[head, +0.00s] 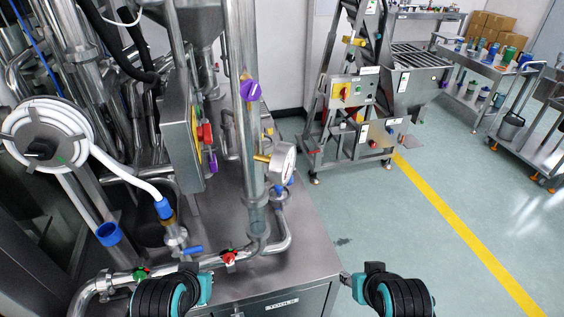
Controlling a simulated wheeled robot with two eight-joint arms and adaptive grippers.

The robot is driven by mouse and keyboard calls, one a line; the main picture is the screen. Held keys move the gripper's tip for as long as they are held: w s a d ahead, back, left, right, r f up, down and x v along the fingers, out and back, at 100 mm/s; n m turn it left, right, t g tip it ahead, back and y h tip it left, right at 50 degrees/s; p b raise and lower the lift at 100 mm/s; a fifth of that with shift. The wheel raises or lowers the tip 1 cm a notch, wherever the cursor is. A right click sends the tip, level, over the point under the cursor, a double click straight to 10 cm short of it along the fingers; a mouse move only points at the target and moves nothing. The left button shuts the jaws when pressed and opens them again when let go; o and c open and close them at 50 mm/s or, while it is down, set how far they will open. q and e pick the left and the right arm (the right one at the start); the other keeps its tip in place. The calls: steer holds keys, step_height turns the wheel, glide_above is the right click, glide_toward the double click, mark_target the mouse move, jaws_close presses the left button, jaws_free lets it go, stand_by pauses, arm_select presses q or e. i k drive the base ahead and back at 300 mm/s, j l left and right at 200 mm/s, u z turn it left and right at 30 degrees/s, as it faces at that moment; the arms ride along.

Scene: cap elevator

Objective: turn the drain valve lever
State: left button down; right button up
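Several small valves sit on the steel pipework at the lower left; I cannot tell which is the drain valve. A red valve handle (230,258) is on the low pipe (262,249), a green one (141,274) is further left, and a blue lever (193,249) sticks out beside the hose fitting. Red (207,134) and purple (213,163) handles show by the panel higher up, and a purple one (250,91) is on the upright pipe. My two arms enter at the bottom edge, black and teal, apart from the valves. No gripper fingers can be made out.
A pressure gauge (284,163) juts from the upright pipe (246,130). A white hose reel (47,137) is at left. A steel cabinet (300,247) supports the pipes. Grey floor (400,240) with a yellow line (470,240) is clear at right; a machine (352,92) and carts stand beyond.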

mark_target(104, 298)
steer(key=u, duration=1.8)
steer(key=k+l+u, duration=0.15)
steer(key=l, duration=0.3)
steer(key=k+l+u, duration=0.2)
steer(key=k+l, duration=0.15)
steer(key=k+l+u, duration=0.15)
steer(key=k+l, duration=0.15)
steer(key=l, duration=0.15)
